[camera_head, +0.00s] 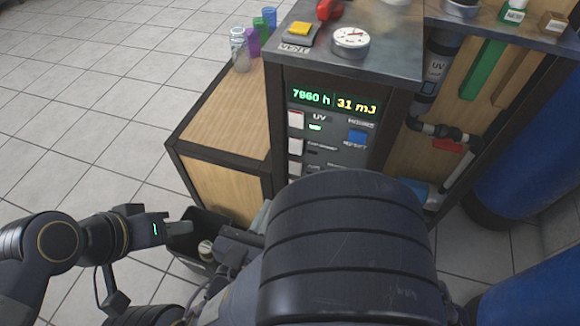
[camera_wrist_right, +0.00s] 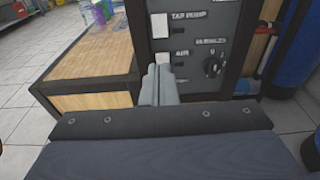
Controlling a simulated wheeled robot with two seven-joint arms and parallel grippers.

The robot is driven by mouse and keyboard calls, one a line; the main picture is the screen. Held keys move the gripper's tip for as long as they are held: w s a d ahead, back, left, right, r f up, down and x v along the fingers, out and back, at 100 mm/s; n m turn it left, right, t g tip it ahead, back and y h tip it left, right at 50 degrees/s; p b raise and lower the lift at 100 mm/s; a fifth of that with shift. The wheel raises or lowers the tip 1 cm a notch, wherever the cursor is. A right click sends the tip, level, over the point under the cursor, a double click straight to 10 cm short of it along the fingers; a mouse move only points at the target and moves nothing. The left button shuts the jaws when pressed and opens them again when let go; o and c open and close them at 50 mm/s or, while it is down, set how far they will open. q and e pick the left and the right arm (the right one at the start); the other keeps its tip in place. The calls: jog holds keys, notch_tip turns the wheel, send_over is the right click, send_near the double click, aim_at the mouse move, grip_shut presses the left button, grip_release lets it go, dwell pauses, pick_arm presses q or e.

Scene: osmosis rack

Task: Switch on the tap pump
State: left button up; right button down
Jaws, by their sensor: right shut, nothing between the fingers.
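In the right wrist view, the tap pump switch (camera_wrist_right: 160,25) is a white rocker left of the "TAP PUMP" label (camera_wrist_right: 187,16) on the dark control panel. The small indicator below that label looks dark. My right gripper (camera_wrist_right: 159,72) is shut and empty. Its fingertips are in front of the panel by the white AIR switch (camera_wrist_right: 162,58), below the tap pump switch; I cannot tell whether they touch. In the head view my own right arm hides the lower panel. My left gripper (camera_head: 178,227) is at the lower left, away from the panel; its opening is unclear.
The UV switch (camera_head: 296,119) has a lit green lamp beside it. A blue button (camera_head: 357,136) and a lit display (camera_head: 333,101) are on the panel. A rotary knob (camera_wrist_right: 213,66) is right of AIR. A wooden cabinet (camera_head: 225,110) stands left. Blue tanks (camera_head: 530,160) stand right.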

aim_at(295, 152)
jog(key=b+x, duration=0.3)
jog(key=x, duration=1)
jog(key=shift+f, duration=0.1)
jog(key=shift+w+d, duration=0.2)
jog(key=shift+w, duration=0.3)
jog(key=shift+w+f+b, duration=0.1)
jog(key=shift+f+b, duration=0.2)
jog(key=shift+b, duration=0.35)
jog(key=shift+r+t, duration=0.3)
